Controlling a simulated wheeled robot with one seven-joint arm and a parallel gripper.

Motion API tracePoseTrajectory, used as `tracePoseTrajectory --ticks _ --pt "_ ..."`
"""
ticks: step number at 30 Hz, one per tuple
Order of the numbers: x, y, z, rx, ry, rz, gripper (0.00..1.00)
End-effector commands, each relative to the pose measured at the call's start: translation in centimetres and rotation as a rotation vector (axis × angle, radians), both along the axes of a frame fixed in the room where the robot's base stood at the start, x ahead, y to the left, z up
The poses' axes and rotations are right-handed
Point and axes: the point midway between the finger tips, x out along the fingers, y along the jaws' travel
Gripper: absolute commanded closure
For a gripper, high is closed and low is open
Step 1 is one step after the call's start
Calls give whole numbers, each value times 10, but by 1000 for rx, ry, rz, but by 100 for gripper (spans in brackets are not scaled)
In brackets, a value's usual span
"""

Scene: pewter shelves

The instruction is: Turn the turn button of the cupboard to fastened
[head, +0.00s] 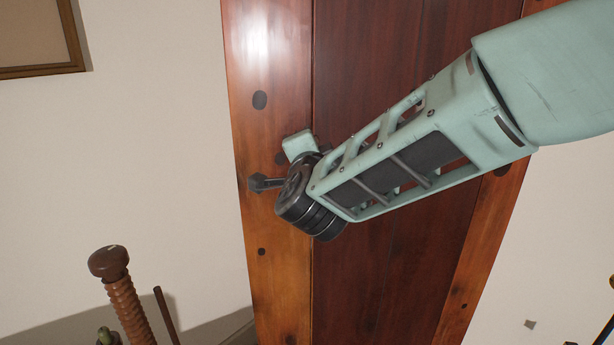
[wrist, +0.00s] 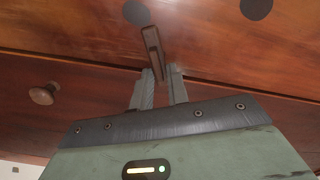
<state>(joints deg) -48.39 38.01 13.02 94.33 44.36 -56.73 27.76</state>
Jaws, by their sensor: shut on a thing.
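The turn button (wrist: 152,45) is a narrow brownish bar in the wrist view, on the wooden frame beside the door seam. It points down from the frame toward the seam, slightly slanted. Its lower end is between the two grey fingers of my gripper (wrist: 163,73), which are shut on it. I cannot tell how far it overlaps the cupboard door (wrist: 95,88). In the head view my wrist is at the cupboard's left stile (head: 282,290). There my arm covers part of the door (head: 365,60), and the button cannot be made out clearly.
A round wooden knob (wrist: 44,94) sticks out of the door, left of my fingers in the wrist view. In the head view, a brown ribbed post (head: 126,300) stands at the lower left. A picture frame (head: 78,40) hangs at the upper left. The wall between is bare.

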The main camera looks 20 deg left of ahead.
Motion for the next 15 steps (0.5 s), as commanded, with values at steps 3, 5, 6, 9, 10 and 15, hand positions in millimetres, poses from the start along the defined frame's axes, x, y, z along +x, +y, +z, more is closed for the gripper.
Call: tracePoseTrajectory --ticks 3,5,6,9,10,15 --pt "1 -2 -9 97 37 -3 100" --pt "1 -2 -10 142 57 -1 100" --pt "1 -2 -10 171 69 -1 100" --pt "1 -2 -10 236 96 -2 100" --pt "1 -2 -10 253 103 -2 100" --pt "1 -2 -9 332 137 -1 100"
